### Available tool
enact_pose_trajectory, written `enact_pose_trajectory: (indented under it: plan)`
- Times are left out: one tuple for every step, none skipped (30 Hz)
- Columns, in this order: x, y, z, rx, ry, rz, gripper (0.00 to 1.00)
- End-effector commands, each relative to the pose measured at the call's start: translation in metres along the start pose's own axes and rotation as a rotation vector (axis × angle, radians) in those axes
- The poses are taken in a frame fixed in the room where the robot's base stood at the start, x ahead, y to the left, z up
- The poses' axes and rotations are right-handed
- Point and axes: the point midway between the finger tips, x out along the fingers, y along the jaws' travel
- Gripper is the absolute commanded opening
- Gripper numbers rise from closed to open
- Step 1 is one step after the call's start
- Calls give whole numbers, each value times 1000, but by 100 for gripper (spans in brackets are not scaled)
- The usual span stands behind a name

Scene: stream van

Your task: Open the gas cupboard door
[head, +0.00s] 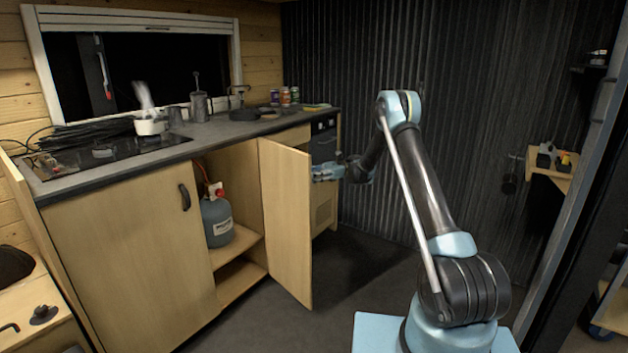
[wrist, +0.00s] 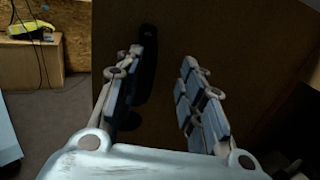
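The pale wooden gas cupboard door (head: 286,222) stands swung well out from the counter. The cupboard behind it is exposed, with a grey-blue gas bottle (head: 217,222) inside. My gripper (head: 326,172) is at the door's outer side, near its upper right edge. In the wrist view, my gripper (wrist: 167,72) has its two fingers spread apart in front of the dark, shadowed door face (wrist: 230,45). A dark upright handle (wrist: 149,62) shows just beside the left fingertip. I cannot tell whether they touch. The handle is hidden in the head view.
A closed cupboard door with a dark handle (head: 185,197) is to the left. The counter (head: 110,169) above carries a hob, cables and pots. An oven (head: 323,140) is behind my gripper. Floor (head: 365,262) is clear between the door and my base.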

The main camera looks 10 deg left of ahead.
Motion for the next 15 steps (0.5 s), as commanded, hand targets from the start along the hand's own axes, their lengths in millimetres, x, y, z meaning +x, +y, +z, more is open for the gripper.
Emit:
enact_pose_trajectory:
  plan:
    - [0,-1,1,0,-1,-2,27]
    - [0,-1,1,0,-1,-2,27]
    - [0,0,0,0,-1,-2,27]
    - [0,0,0,0,0,-2,27]
    - [0,0,0,0,0,-2,27]
    - [0,0,0,0,0,-2,27]
    - [0,0,0,0,0,-2,27]
    - [0,0,0,0,0,-2,27]
    - [0,0,0,0,0,-2,27]
    - [0,1,0,0,0,-2,27]
    - [0,1,0,0,1,-2,27]
    - [0,1,0,0,1,-2,27]
    - [0,1,0,0,1,-2,27]
    - [-1,1,1,0,1,-2,27]
    - [-1,1,3,-1,1,-2,27]
